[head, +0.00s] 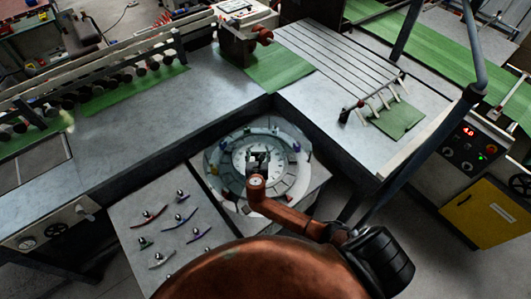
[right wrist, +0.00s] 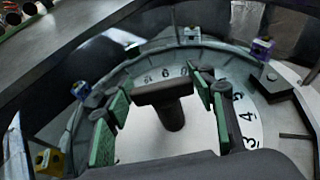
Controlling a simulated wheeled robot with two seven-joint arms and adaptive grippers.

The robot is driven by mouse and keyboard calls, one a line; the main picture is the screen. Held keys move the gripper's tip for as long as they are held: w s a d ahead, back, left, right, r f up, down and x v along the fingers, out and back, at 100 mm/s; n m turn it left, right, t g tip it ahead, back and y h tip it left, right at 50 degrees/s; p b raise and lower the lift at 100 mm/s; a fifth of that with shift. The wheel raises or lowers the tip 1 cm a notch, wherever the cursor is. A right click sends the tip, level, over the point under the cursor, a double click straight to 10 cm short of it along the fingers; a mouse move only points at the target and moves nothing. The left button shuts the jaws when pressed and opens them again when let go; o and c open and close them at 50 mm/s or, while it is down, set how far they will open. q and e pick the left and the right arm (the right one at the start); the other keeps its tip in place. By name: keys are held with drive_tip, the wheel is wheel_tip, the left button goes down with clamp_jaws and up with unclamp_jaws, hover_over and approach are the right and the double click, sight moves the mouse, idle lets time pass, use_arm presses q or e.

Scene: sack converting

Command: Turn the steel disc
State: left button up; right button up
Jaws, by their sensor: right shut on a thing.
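The round steel disc (head: 284,181) sits in the middle of the head view, with a paler numbered dial around its centre. In the right wrist view the disc (right wrist: 145,143) shows with black numbers along a white band. A dark T-shaped handle (right wrist: 172,115) stands up from its middle. The exact contact is partly hidden. My left gripper is not in view.
Small blue (right wrist: 81,90) and yellow (right wrist: 48,160) blocks stand around the disc's rim. A grey panel (head: 215,213) with several knobbed, coloured curved pieces lies left of my arm. Grey worktops (head: 150,130) border the disc behind. A control box (head: 474,145) stands at right.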

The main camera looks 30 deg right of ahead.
drive_tip(key=o, duration=1.7)
drive_tip(key=shift+o, duration=0.2)
drive_tip(key=v, duration=1.2)
